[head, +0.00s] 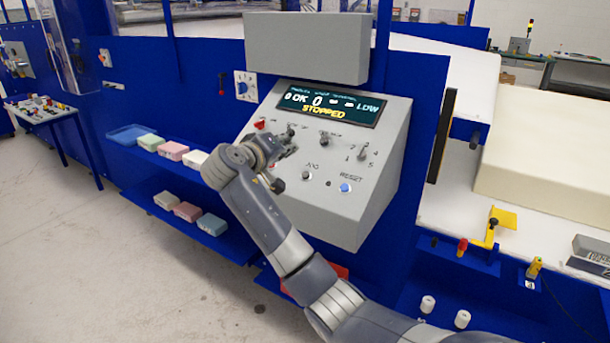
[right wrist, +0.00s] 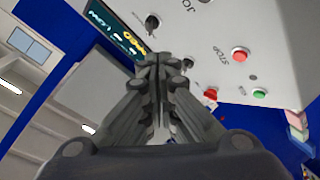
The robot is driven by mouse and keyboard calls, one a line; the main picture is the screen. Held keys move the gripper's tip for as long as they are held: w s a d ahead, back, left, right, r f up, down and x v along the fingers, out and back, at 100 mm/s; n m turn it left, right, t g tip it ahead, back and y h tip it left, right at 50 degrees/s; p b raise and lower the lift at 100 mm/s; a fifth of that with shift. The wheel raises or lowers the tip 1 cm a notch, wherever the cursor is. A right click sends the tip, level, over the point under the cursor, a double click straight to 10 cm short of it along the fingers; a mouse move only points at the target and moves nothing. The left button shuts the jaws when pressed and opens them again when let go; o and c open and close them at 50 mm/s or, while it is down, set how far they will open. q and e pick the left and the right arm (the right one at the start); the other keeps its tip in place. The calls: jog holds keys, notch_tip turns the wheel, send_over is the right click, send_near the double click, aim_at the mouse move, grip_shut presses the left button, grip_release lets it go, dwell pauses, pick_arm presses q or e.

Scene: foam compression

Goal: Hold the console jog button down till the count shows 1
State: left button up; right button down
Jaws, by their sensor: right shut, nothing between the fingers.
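The grey console (head: 345,215) stands in front of the blue panel with a sloped face. Its display (head: 330,103) reads "STOPPED", with zeros beside "OK" and "LOW" at the right. The small dark jog button (head: 306,175) sits below its JOG label, left of the blue reset button (head: 345,187). My right gripper (head: 290,149) is in front of the console's left part, up and left of the jog button and apart from it. In the right wrist view its fingers (right wrist: 160,62) are together and empty. My left gripper is out of view.
Black selector knobs (head: 323,139) stick out of the console. The right wrist view shows a red stop button (right wrist: 240,53), a green button (right wrist: 260,93) and a red knob (right wrist: 210,94). Foam blocks (head: 173,151) lie on blue shelves at the left.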

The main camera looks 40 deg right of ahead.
aim_at(306, 175)
jog(key=d+f+b, duration=0.1)
jog(key=f+b, duration=0.1)
jog(key=w+d+f+b, duration=0.1)
jog(key=f, duration=0.1)
jog(key=d+f+b, duration=0.1)
jog(key=f+b, duration=0.1)
jog(key=shift+w+d+f+b, duration=0.25)
jog(key=shift+d+f+b, duration=0.05)
jog(key=shift+d+f, duration=0.1)
jog(key=shift+w+d+f, duration=0.15)
jog(key=shift+d+f, duration=0.1)
jog(key=shift+f, duration=0.15)
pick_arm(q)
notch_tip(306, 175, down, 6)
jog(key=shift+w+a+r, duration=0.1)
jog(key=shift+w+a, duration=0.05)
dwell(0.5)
pick_arm(e)
jog(key=shift+f, duration=0.15)
jog(key=shift+d+f, duration=0.2)
